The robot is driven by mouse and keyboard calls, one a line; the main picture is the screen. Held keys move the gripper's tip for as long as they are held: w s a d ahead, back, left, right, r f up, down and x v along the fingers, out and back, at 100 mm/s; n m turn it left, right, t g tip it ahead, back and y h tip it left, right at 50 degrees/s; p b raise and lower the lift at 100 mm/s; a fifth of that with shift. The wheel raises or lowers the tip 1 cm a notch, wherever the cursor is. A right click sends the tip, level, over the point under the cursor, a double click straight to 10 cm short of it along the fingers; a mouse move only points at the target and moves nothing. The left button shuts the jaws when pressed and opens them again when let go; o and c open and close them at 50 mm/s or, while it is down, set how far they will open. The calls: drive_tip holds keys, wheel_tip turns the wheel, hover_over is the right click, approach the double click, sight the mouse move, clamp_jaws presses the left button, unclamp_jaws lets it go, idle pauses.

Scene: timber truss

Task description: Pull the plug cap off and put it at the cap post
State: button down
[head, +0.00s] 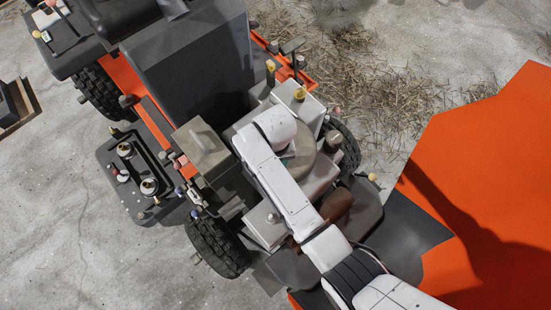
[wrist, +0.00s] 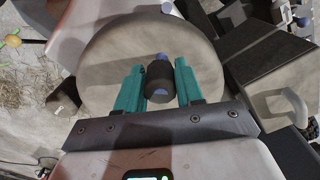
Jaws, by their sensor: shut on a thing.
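In the wrist view my gripper (wrist: 160,72) has its two teal fingers on either side of a short black cylinder, which looks like the plug cap (wrist: 159,82). The fingers are shut on it. A bluish part shows at its top and lower ends. I cannot tell whether the cap is still seated on the plug. Behind it is a large round grey cover (wrist: 108,52). In the head view my white arm reaches over the engine and hides the cap and most of the gripper. I cannot tell which part is the cap post.
In the head view a dark tray (head: 112,181) with several small parts stands left of the engine. A grey box-like part (head: 201,148) sits beside my arm. Dark tyres (head: 216,246) and orange bodywork surround the engine. An orange panel (head: 490,180) fills the right side.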

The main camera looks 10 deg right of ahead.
drive_tip(key=shift+f, duration=0.25)
drive_tip(key=c, duration=0.6)
unclamp_jaws()
drive_tip(key=shift+c, duration=0.2)
wheel_tip(320, 180, up, 11)
drive_tip(key=shift+f, duration=0.1)
drive_tip(key=shift+w, duration=0.1)
